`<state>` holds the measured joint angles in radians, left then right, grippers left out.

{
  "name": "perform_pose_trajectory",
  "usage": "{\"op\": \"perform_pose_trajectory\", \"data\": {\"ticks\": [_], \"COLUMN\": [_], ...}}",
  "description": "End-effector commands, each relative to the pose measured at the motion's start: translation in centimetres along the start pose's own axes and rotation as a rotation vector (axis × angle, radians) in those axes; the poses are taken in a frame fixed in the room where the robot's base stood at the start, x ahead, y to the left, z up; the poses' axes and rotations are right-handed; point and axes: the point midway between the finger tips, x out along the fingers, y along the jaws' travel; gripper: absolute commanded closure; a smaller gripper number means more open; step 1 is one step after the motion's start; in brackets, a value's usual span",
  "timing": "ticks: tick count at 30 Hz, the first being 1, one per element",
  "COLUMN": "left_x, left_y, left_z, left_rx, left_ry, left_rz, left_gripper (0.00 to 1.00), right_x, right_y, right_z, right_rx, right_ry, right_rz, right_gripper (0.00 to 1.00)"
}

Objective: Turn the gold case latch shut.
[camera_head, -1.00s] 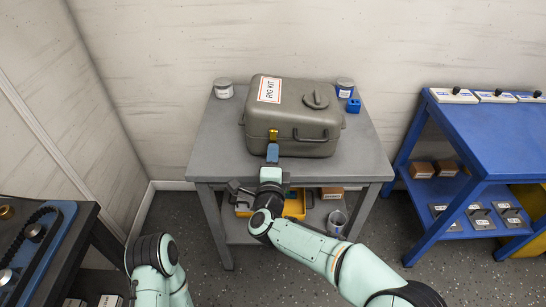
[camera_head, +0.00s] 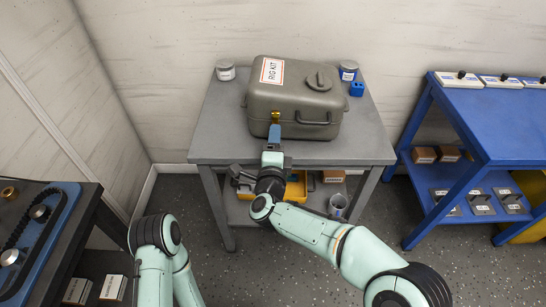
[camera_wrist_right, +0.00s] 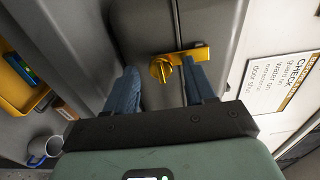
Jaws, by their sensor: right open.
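The grey case (camera_head: 295,101), labelled RIG KIT, stands closed on the grey table. Its gold latch (camera_head: 276,117) is on the front face, towards the left; it also shows in the right wrist view (camera_wrist_right: 162,68), with a knob and a flat gold bar (camera_wrist_right: 190,54) beside it. My right gripper (camera_head: 274,132) is just in front of the latch. In the right wrist view its two blue fingers (camera_wrist_right: 162,88) are apart, one on each side of the knob, with nothing held between them. My left arm shows at the lower left of the head view, but its gripper is out of view.
The grey table (camera_head: 220,142) also bears a white tin (camera_head: 225,73), another tin (camera_head: 348,71) and a blue block (camera_head: 356,89). A yellow tray (camera_head: 297,190) and a cup (camera_head: 338,204) sit on its lower shelf. A blue bench (camera_head: 470,120) stands at the right.

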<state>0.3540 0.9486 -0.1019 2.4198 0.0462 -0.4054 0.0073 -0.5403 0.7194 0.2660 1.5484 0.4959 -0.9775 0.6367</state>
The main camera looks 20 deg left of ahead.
Motion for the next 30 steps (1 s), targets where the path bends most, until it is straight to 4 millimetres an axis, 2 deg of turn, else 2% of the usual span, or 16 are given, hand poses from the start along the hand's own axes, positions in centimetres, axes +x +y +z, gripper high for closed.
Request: {"op": "perform_pose_trajectory", "data": {"ticks": [5,15,18,24,30], "left_x": [-0.6,-2.2,-2.5,-2.8,-2.8], "left_y": [0.7,2.3,2.6,2.9,2.9], "left_z": [-0.7,-2.5,-2.9,-3.2,-3.2], "left_rx": [0.01,0.034,0.038,0.041,0.041], "left_ry": [0.03,0.104,0.12,0.132,0.133], "left_rz": [0.013,0.046,0.052,0.057,0.058], "left_gripper": [0.57,0.57,0.57,0.57,0.57], "right_x": [-2.8,-9.8,-11.3,-12.7,-12.8], "right_y": [-0.2,-0.2,-0.1,-0.1,-0.1], "right_z": [0.1,0.1,0.1,0.0,0.0], "right_rx": [-0.001,-0.001,0.0,0.0,0.001], "right_ry": [-0.003,-0.004,-0.003,-0.002,-0.002], "right_rz": [0.0,0.0,0.0,0.0,-0.001], "right_gripper": [0.46,0.46,0.46,0.46,0.46]}}
